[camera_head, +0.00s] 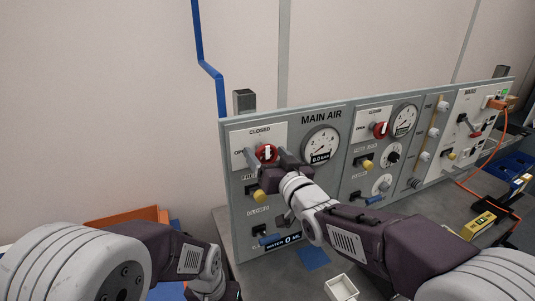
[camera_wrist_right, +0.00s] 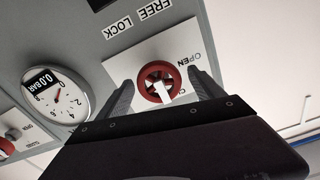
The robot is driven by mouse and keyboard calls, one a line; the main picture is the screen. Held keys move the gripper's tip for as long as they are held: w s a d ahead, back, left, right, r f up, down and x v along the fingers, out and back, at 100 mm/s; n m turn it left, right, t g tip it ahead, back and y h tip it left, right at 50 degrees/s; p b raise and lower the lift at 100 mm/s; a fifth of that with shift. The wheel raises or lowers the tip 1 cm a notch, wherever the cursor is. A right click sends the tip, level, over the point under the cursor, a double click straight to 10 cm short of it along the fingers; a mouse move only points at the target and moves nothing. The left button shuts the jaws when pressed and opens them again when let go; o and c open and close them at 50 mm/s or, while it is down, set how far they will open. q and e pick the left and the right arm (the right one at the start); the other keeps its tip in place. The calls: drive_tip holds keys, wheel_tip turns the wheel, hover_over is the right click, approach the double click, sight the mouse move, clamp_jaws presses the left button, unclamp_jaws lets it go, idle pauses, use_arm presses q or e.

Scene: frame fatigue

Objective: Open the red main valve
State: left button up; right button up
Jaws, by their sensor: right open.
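The red main valve (camera_head: 266,153) is a round red knob with a white bar, on a white plate at the upper left of the panel. In the head view its bar stands upright, towards CLOSED; OPEN is to its left. In the right wrist view the valve (camera_wrist_right: 153,80) lies between the two fingers of my right gripper (camera_wrist_right: 160,83). The fingers are spread, one on each side of the knob; contact cannot be told. In the head view my right gripper (camera_head: 272,168) is at the valve's lower right. My left gripper (camera_head: 212,284) is low at left, its fingers unclear.
The MAIN AIR gauge (camera_head: 320,145) beside the valve reads 0.0 bar. A yellow knob (camera_head: 259,196) sits below the valve. A second red knob (camera_head: 380,129) is further right. An orange cable (camera_head: 468,180) hangs at right. A white box (camera_head: 341,288) stands in front.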

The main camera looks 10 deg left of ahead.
drive_tip(key=c, duration=1.4)
drive_tip(key=shift+f+n+b, duration=0.2)
drive_tip(key=shift+n+b, duration=0.3)
drive_tip(key=shift+b, duration=0.25)
drive_tip(key=n+b, duration=0.7)
drive_tip(key=shift+a+f, duration=0.1)
drive_tip(key=shift+n+b, duration=0.75)
drive_tip(key=shift+n, duration=0.15)
drive_tip(key=n+b, duration=0.2)
drive_tip(key=n, duration=0.1)
drive_tip(key=shift+n, duration=0.3)
drive_tip(key=shift+s+n+b, duration=0.1)
drive_tip(key=shift+n+b, duration=0.8)
drive_tip(key=shift+n, duration=1.3)
